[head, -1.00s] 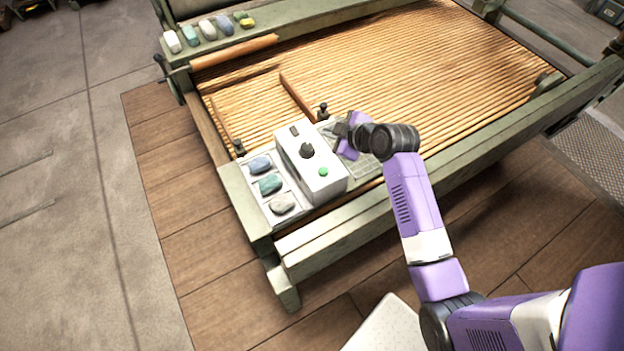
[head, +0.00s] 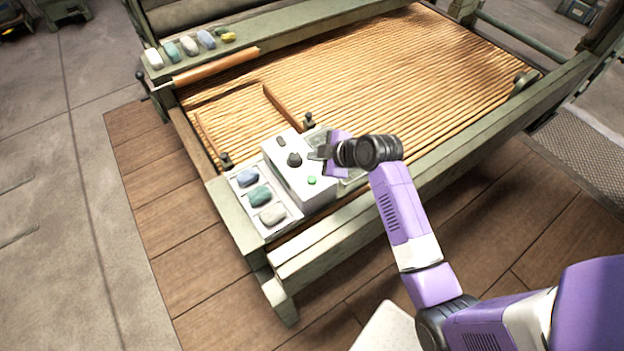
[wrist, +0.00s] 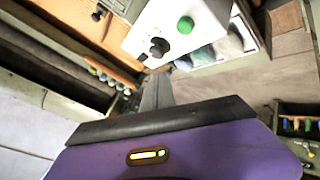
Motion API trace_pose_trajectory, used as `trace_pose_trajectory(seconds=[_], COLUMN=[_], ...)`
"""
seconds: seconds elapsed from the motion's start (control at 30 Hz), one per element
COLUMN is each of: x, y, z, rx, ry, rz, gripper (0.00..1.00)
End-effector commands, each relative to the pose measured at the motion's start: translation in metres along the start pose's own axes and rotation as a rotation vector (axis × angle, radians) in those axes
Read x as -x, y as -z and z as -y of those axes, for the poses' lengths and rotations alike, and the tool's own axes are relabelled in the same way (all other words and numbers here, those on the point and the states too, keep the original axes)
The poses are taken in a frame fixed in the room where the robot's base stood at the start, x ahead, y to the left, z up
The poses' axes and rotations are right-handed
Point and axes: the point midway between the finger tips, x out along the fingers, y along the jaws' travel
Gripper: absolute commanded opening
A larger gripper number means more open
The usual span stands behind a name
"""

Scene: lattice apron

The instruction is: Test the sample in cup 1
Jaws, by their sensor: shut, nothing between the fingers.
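A white box (head: 300,186) with a black knob (head: 294,159) and a green button (head: 312,180) sits on the near left corner of the slatted frame. Beside it is a white tray (head: 286,223) with three compartments. They hold a blue lump (head: 247,177), a teal lump (head: 259,196) and a grey lump (head: 272,215). I see no readable number on them. My gripper (head: 319,153) is shut and empty, just right of the knob near the box top. In the wrist view its dark fingers (wrist: 156,92) point toward the knob (wrist: 160,47); contact cannot be told.
A clear tray (head: 352,176) lies partly hidden under my gripper. Small black posts (head: 309,120) and a wooden bar (head: 284,106) stand on the slats (head: 390,70). Several coloured lumps (head: 189,46) line the far rail. The slats on the right are clear.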

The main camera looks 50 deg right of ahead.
Motion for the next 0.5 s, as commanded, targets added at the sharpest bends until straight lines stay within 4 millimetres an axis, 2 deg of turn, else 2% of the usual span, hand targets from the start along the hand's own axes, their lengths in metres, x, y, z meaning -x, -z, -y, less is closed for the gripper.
trace_pose_trajectory(seconds=[0.5], x=[-0.048], y=[-0.035], z=[0.035], rx=[0.0], ry=[0.001], rz=[0.0], gripper=[0.0])
